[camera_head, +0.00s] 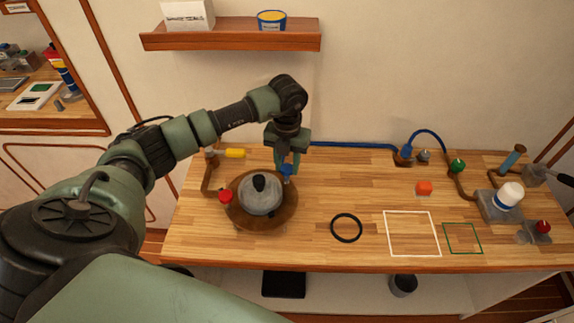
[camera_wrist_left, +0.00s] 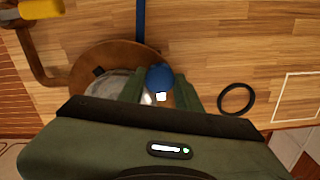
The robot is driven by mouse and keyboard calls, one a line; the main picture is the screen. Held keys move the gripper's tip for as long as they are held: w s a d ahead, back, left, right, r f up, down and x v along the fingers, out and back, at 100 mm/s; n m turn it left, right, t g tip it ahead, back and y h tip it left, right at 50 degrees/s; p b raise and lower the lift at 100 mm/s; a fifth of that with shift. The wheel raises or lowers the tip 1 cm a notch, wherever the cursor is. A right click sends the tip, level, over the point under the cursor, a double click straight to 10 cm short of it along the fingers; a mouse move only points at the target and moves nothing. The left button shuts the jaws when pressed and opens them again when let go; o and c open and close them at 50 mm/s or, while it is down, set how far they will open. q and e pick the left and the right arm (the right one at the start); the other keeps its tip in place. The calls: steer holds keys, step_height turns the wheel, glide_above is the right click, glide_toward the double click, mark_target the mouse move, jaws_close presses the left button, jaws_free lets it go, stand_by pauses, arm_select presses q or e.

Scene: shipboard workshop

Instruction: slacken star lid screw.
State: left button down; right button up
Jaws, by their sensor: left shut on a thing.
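A round grey housing with a domed lid (camera_head: 262,200) and a black knob on top sits on a round brown base (camera_head: 285,213) at the left of the bench. A blue star screw head (camera_wrist_left: 160,77) is at the lid's edge. It also shows in the head view (camera_head: 287,170). My left gripper (camera_head: 286,178) points down at the right rear edge of the lid, shut on the blue screw head, with one green finger on each side of it in the wrist view. The screw's shank and the fingertips' contact are mostly hidden.
A red knob (camera_head: 225,196) and a yellow handle (camera_head: 235,153) stand close by on the left. A black ring (camera_head: 346,228) lies to the right, before a white outlined square (camera_head: 411,233) and a green one (camera_head: 463,238). More fittings crowd the right end. A shelf (camera_head: 230,38) hangs above.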

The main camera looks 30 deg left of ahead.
arm_select(q)
steer(key=n, duration=0.5)
steer(key=shift+w+r+n, duration=0.1)
steer(key=shift+n, duration=0.2)
steer(key=n, duration=0.4)
steer(key=shift+n, duration=0.3)
steer(key=c, duration=1)
jaws_free()
steer(key=shift+b, duration=0.3)
